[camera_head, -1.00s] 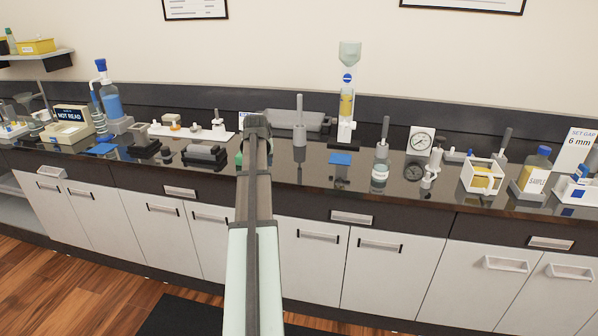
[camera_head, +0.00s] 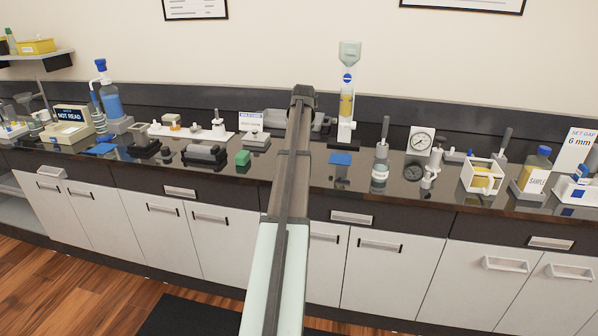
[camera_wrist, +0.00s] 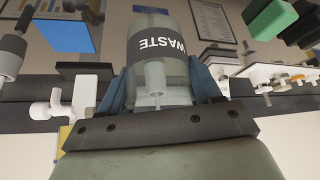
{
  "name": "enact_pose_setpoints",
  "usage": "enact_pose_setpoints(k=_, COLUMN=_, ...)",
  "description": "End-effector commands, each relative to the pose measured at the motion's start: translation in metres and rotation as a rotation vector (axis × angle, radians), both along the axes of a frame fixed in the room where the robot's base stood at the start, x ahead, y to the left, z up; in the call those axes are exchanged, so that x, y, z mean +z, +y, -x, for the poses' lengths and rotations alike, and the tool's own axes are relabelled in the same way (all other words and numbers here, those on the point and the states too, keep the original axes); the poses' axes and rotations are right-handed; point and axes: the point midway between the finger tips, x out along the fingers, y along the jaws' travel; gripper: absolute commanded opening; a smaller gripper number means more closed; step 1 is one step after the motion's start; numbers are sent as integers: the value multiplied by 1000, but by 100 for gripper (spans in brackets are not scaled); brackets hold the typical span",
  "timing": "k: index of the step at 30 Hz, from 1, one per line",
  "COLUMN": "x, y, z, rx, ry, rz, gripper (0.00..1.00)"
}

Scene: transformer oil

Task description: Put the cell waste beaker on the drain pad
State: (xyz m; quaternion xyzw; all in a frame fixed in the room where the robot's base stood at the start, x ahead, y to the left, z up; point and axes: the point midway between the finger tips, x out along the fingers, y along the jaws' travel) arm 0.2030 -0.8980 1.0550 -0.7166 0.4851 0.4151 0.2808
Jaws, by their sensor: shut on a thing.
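The waste beaker (camera_wrist: 158,76), clear with a dark band reading WASTE, fills the middle of the wrist view. My gripper (camera_wrist: 160,92) is shut on it, with a blue finger on each side. In the head view the gripper and beaker are hidden behind my arm. A flat blue pad (camera_head: 341,158) lies on the dark counter just right of my arm, in front of the column stand. A blue pad (camera_wrist: 64,34) also shows at the upper left of the wrist view. Another blue pad (camera_head: 101,149) lies at the left; I cannot tell which is the drain pad.
The column stand (camera_head: 346,105) rises behind the right blue pad. A grey bottle with a rod (camera_head: 380,165) stands to its right, near a pressure gauge (camera_head: 420,140). A green block (camera_head: 242,158) and a dark device (camera_head: 204,154) are left of my arm. Counter around the right pad is partly clear.

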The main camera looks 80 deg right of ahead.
Motion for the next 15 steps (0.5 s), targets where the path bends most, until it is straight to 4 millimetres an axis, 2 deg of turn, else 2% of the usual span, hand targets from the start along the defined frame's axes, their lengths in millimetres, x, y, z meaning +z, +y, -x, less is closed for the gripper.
enact_pose_setpoints(k=11, x=0, y=0, z=0, rx=13, ry=-1, rz=0, gripper=32)
enact_pose_setpoints(k=15, x=-9, y=0, z=0, rx=12, ry=0, rz=-2, gripper=32)
